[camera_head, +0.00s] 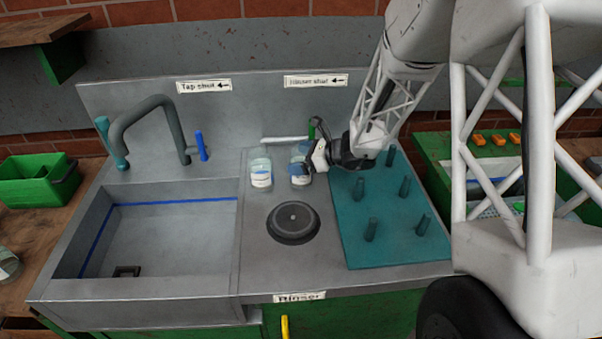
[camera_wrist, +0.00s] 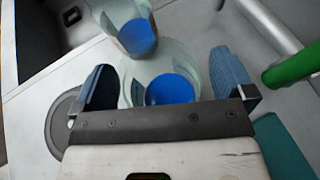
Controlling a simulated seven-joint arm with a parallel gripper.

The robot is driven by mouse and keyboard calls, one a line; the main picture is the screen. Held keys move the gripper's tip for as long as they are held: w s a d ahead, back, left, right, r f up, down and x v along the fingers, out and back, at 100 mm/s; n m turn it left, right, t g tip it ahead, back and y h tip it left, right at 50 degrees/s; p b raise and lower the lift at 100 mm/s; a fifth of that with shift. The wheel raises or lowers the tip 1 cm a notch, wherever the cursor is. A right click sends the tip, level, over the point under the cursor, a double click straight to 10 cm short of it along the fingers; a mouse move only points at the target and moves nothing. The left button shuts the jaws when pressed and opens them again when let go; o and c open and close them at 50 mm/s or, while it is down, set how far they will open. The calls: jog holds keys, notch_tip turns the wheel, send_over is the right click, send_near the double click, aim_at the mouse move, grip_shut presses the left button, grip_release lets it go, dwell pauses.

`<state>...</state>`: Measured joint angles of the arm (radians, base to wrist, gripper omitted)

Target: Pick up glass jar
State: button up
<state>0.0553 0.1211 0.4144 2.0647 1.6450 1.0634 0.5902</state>
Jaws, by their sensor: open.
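Two clear glass jars with blue inside and pale labels stand side by side on the steel counter, between the sink and the drying mat. The right jar (camera_head: 300,178) is partly hidden by my gripper (camera_head: 306,160). In the wrist view, the near jar (camera_wrist: 187,68) sits between the two blue finger pads of my open gripper (camera_wrist: 163,80). A small gap shows on each side of it, and its near part is hidden by the gripper body. The other jar (camera_head: 261,174) stands to its left, and in the wrist view a jar (camera_wrist: 122,18) shows just beyond.
A round dark rinser disc (camera_head: 293,222) lies in front of the jars. A teal mat (camera_head: 390,247) with several upright pegs is to the right. The sink (camera_head: 160,240) with its tap (camera_head: 150,112) is to the left. A pale bar with a green end (camera_wrist: 292,68) lies close to the right finger.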

dwell(0.5)
jog(key=c, duration=1.4)
jog(key=shift+r, duration=0.15)
jog(key=shift+r, duration=0.75)
notch_tip(320, 180, up, 2)
jog(key=shift+r, duration=0.1)
jog(key=s+d, duration=0.1)
jog(key=s, duration=0.9)
jog(key=s+d+r, duration=0.1)
jog(key=s, duration=0.4)
jog(key=shift+s+d, duration=0.3)
jog(key=shift+s, duration=0.1)
